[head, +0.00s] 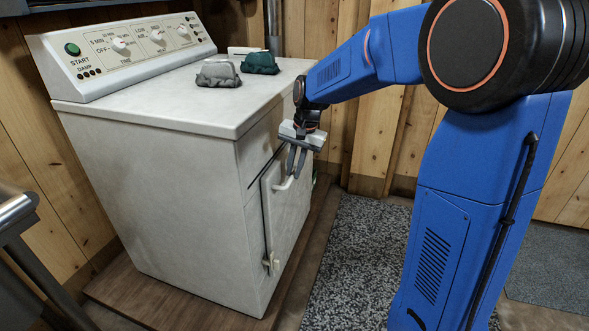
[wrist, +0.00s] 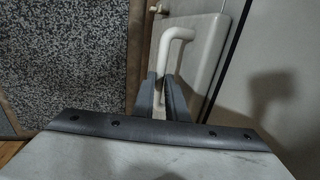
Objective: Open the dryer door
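The white dryer (head: 165,165) stands against the plank wall. Its door (head: 290,207) is on the front side, facing right in the head view, with a dark gap along its near edge. I cannot tell how far the door stands off the body. A pale, bent bar handle (head: 284,184) sticks out from the door; it also shows in the wrist view (wrist: 180,33). My gripper (head: 294,168) is at the handle, its two fingers (wrist: 162,82) close on either side of the bar with little gap. The contact itself is partly hidden by the fingers.
A small pale latch piece (head: 271,263) sits low at the door's near edge. A grey cloth (head: 218,75) and a dark green cloth (head: 260,63) lie on the dryer top. A speckled grey mat (head: 350,265) covers clear floor before the door. A metal rail (head: 18,215) is at the left.

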